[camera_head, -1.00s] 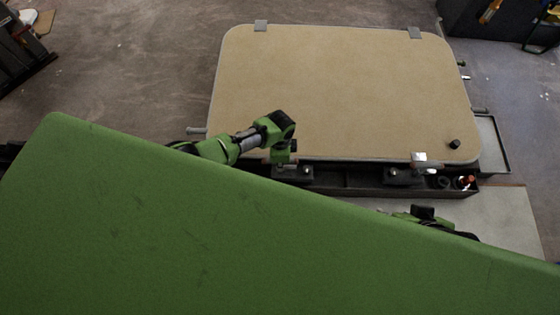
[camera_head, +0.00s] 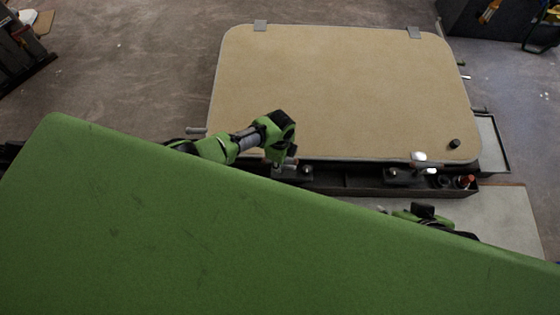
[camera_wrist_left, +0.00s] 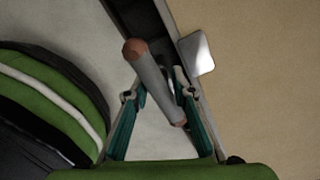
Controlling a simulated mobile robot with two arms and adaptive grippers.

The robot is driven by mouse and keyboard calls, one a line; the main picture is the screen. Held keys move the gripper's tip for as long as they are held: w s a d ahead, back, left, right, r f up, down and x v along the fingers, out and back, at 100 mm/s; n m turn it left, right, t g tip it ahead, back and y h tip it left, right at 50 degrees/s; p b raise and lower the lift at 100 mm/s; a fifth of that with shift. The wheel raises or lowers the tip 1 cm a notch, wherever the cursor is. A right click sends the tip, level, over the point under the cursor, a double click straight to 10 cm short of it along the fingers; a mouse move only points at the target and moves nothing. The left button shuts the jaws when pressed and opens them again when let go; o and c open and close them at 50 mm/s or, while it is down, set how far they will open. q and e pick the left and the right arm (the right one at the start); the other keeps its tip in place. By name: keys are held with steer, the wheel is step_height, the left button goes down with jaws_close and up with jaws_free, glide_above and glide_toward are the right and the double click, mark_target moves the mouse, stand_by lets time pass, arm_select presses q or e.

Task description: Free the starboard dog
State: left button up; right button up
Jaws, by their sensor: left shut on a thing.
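The tan hatch panel (camera_head: 340,90) lies flat, with metal plates along its edges. In the left wrist view, a grey dog handle with a reddish-brown end (camera_wrist_left: 150,75) runs diagonally between the teal fingers of my left gripper (camera_wrist_left: 160,94), which is shut on it. A bright metal plate (camera_wrist_left: 198,53) sits on the panel edge beside it. In the head view, my left gripper (camera_head: 284,166) is at the panel's near edge, left of the middle. A second dog (camera_head: 425,162) sits at the near edge farther right. My right arm shows partly; its gripper is hidden.
A dark narrow tray (camera_head: 345,182) runs along the near side of the panel and holds small items, including a red-topped one (camera_head: 465,181) at its right end. A small dark knob (camera_head: 454,143) stands on the panel's near right corner.

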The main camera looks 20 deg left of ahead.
arm_select(q)
steer(key=o, duration=1.1)
steer(key=shift+r, duration=0.4)
step_height(320, 180, up, 11)
steer(key=shift+r, duration=0.1)
steer(key=shift+s+d, duration=0.1)
